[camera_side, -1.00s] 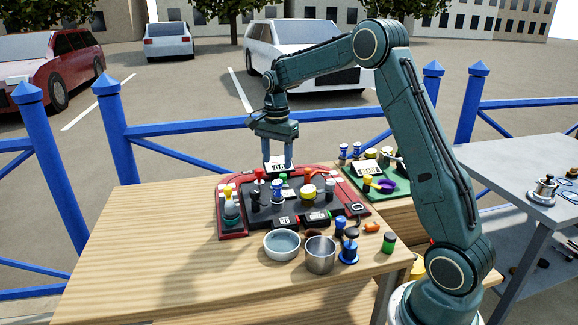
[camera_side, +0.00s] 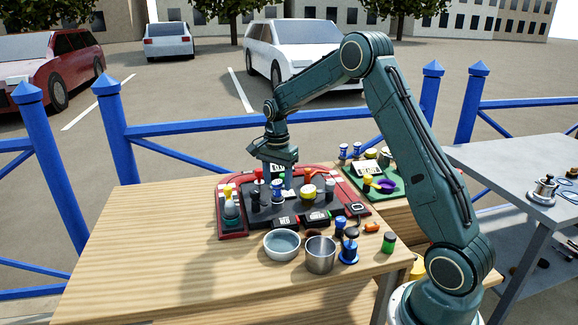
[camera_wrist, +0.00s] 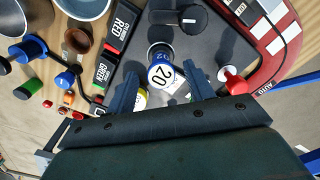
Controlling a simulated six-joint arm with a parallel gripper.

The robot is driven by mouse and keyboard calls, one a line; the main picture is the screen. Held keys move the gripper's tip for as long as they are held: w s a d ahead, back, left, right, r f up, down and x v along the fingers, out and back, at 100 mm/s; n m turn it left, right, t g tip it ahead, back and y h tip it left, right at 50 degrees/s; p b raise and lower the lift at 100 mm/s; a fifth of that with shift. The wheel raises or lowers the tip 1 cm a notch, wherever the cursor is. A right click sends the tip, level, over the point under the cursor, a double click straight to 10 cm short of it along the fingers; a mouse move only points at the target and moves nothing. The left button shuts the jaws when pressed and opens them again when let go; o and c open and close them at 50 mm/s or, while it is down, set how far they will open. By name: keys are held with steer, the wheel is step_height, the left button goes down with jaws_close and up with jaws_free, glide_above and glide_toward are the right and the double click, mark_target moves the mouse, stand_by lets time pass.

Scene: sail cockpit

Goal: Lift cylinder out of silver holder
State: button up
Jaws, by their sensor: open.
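A blue and white cylinder (camera_wrist: 161,72) with a "20" on its end shows between my gripper's fingers in the wrist view. In the side view this blue and white cylinder (camera_side: 277,193) stands on the dark panel of the red-edged board. My gripper (camera_wrist: 164,80) is open, with one finger on each side of the cylinder and visible gaps. In the side view my gripper (camera_side: 279,186) points down, low over the board's back part.
A red knob (camera_wrist: 231,75) and a black knob (camera_wrist: 190,18) stand close to the fingers. A grey-blue bowl (camera_side: 282,244) and a metal cup (camera_side: 320,254) stand in front of the board. The wooden table (camera_side: 140,240) is clear on the left.

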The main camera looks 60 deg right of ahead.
steer(key=shift+f, duration=0.45)
steer(key=c, duration=1)
steer(key=shift+c, duration=0.2)
steer(key=shift+r, duration=0.1)
step_height(320, 180, up, 20)
stand_by(0.6)
